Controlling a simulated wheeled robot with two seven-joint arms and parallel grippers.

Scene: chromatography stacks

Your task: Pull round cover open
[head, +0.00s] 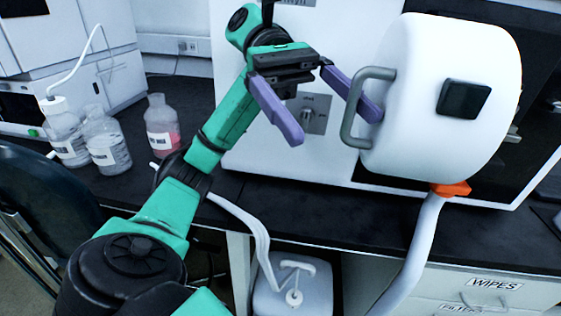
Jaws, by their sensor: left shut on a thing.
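The round cover (440,95) is a thick white drum shape with a black square on its face, at the right in the head view. A grey bar handle (352,110) stands on its left side. My left gripper (335,127) has purple fingers and is at this handle. One finger reaches through the handle's loop; the other is to the left of it. The cover stands out in front of the white instrument (255,160). My right gripper is out of view.
Glass bottles, one with pink liquid (162,125), stand on the dark bench (290,200) at left. A white jug (290,290) is below the bench edge. A pale tube (415,250) hangs from an orange fitting (452,188) under the cover. A dark chair (45,190) is at far left.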

